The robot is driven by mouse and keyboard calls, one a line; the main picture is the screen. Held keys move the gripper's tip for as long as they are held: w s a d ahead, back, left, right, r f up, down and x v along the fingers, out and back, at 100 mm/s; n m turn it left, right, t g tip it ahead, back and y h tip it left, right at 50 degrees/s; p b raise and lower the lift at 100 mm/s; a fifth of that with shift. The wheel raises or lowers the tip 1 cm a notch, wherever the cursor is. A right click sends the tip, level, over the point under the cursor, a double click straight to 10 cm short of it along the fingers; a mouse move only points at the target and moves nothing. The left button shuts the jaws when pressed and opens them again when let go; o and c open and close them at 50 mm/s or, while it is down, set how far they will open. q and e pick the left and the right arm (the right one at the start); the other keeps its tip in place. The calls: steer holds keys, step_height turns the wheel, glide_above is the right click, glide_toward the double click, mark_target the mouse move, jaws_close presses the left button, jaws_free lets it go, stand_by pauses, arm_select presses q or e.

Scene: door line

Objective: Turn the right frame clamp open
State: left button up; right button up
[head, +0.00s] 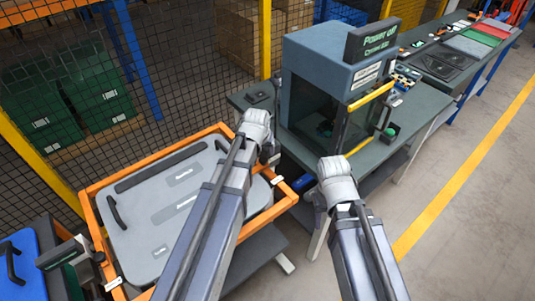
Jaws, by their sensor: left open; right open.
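A grey door panel (147,238) lies in an orange frame (87,213) at the lower left of the head view. A small pale part (277,180) sits on the frame's right rail; it may be the right frame clamp, but it is too small to tell how it is turned. My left gripper (269,153) is open, just above and beyond this rail, and partly hidden by its own wrist. My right gripper (314,197) is open, to the right of the frame and apart from it, mostly hidden behind its wrist.
A blue-grey booth machine (330,60) with a glass front stands on a bench (415,105) behind my grippers. A mesh fence (190,60) runs behind the frame. A blue panel (25,262) lies at the far left. Open floor (470,215) lies to the right.

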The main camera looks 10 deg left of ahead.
mark_target(263, 159)
arm_select(q)
steer(key=shift+b+x, duration=3.55)
steer(key=shift+x, duration=0.4)
steer(key=shift+s, duration=0.1)
steer(key=shift+r, duration=0.1)
jaws_close()
